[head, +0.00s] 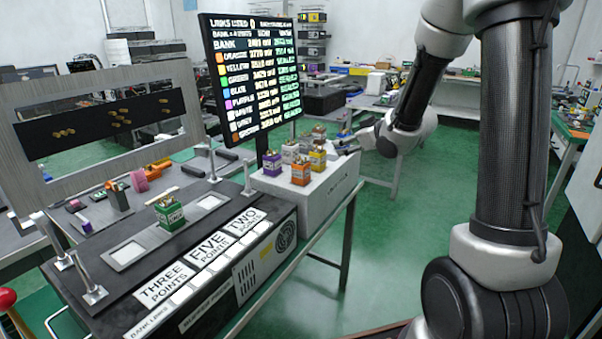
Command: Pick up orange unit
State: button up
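The orange unit (300,173) stands upright at the near edge of the white box (325,190), with a brassy top. A purple unit (272,163) stands to its left and a yellow unit (317,158) just behind it to the right. My gripper (350,149) is over the right edge of the box, to the right of the orange unit and apart from it. It is small and seen from the side, so its finger opening is not clear.
White and grey units (290,150) stand behind the orange one, close together. A green unit (170,213) sits on the black fixture (120,232) with upright metal levers at left. A score screen (255,75) rises behind. Green floor at right is open.

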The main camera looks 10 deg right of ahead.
aim_at(307, 165)
jog(key=a+f+y, duration=0.2)
jog(key=a+f+n+y, duration=0.1)
jog(key=a+f+y, duration=0.2)
jog(key=w+a+f+n+y, duration=0.1)
jog(key=a+f+y, duration=0.1)
jog(key=f, duration=0.1)
jog(key=shift+a+t+y, duration=0.3)
jog(key=shift+a, duration=0.05)
jog(key=shift+s+a+f+y, duration=0.15)
jog(key=shift+s+a+y, duration=0.25)
jog(key=shift+y, duration=0.3)
jog(key=x, duration=0.7)
jog(key=shift+w+f, duration=0.2)
jog(key=shift+w, duration=0.25)
jog(key=shift+a, duration=0.1)
jog(key=c, duration=1.2)
